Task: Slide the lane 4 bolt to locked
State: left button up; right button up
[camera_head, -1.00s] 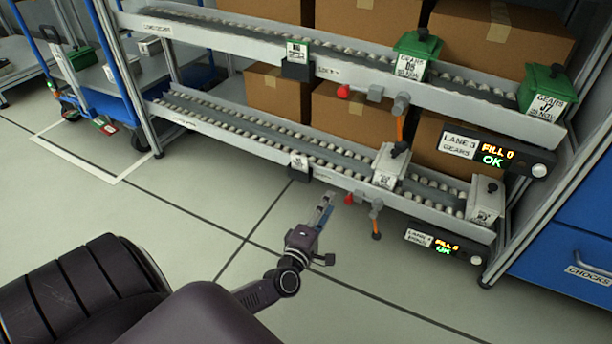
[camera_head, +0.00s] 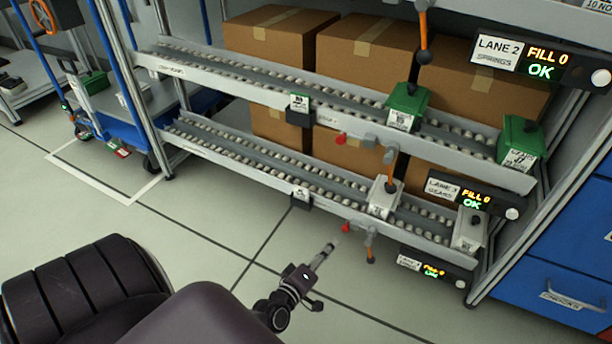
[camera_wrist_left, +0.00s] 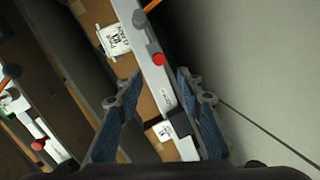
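Lane 4 is the lowest roller lane, with its small display (camera_head: 432,267) at the right end. Its bolt shows as a red knob (camera_head: 346,228) on the front rail, left of a grey bracket (camera_head: 369,235) with an orange hanging lever. My left gripper (camera_head: 329,248) is in front of the rail, just below and left of the red knob, apart from it. In the left wrist view the gripper (camera_wrist_left: 155,90) is open, its two blue fingers spread and empty, with a red knob (camera_wrist_left: 158,59) showing between and beyond them. My right gripper is out of view.
White bins (camera_head: 383,201) stand in lane 4, and green bins (camera_head: 407,108) in the lane above. A black label holder (camera_head: 301,195) sits on the lower rail, left of the knob. Blue drawers (camera_head: 560,295) stand at right. The floor in front is clear.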

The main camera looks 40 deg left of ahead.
pick_arm(q)
jog(key=s+d+r+m+g+h+p, duration=0.1)
jog(key=s+d+r+m+g+p, duration=0.1)
jog(key=s+p, duration=0.7)
jog(key=s+d+r+m+g+h+p, duration=0.1)
jog(key=s+d+r+m+g+p, duration=0.2)
jog(key=s+m+p, duration=0.6)
jog(key=d+g+p, duration=0.2)
jog(key=d+p, duration=0.1)
jog(key=p, duration=0.6)
jog(key=shift+s+m+g+h+p, duration=0.2)
jog(key=shift+m+g+h+p, duration=0.1)
jog(key=shift+h+p, duration=0.1)
